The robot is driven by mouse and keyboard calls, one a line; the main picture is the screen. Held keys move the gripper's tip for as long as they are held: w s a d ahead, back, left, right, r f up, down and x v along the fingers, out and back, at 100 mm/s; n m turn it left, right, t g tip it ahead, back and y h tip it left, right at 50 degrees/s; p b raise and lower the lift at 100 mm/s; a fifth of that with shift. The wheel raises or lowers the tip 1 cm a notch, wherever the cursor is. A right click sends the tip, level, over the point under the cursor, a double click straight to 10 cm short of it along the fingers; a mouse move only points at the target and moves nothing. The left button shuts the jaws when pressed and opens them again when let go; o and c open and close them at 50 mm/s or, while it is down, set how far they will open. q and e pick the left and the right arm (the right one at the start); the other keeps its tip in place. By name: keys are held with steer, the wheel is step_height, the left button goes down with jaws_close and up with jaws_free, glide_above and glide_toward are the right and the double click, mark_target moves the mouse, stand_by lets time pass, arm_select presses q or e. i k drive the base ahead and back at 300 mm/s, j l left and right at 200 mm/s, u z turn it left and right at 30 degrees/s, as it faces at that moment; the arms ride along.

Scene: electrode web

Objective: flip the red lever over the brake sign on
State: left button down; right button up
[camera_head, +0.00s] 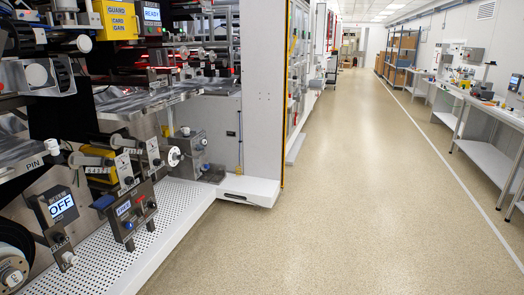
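I cannot make out a sign that reads BRAKE, and I cannot pick out the red lever with certainty. Small red parts (163,71) show on the upper part of the machine (150,104) at the left. Lower down, tilted white plates stand beside rollers, and their lettering is too small to read. A dark control box (128,212) with a small lit display and small red spots is mounted low at the front. Neither of my grippers is in view.
A tilted panel reading OFF (61,204) is at the lower left. A yellow box (118,20) and a READY display (152,14) are above. A white perforated base (150,238) juts out below. The aisle floor (330,200) is clear. Workbenches (489,160) line the right.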

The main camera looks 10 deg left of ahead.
mark_target(139, 200)
steer(key=i+j+u, duration=0.1)
steer(key=i+u, duration=0.3)
steer(key=i, duration=0.25)
steer(key=i+u, duration=0.35)
steer(key=i, duration=0.25)
steer(key=i+j+z, duration=0.15)
steer(key=i+j, duration=0.15)
steer(key=i, duration=0.3)
steer(key=i+j+z, duration=0.1)
steer(key=i+j, duration=0.3)
steer(key=i, duration=0.15)
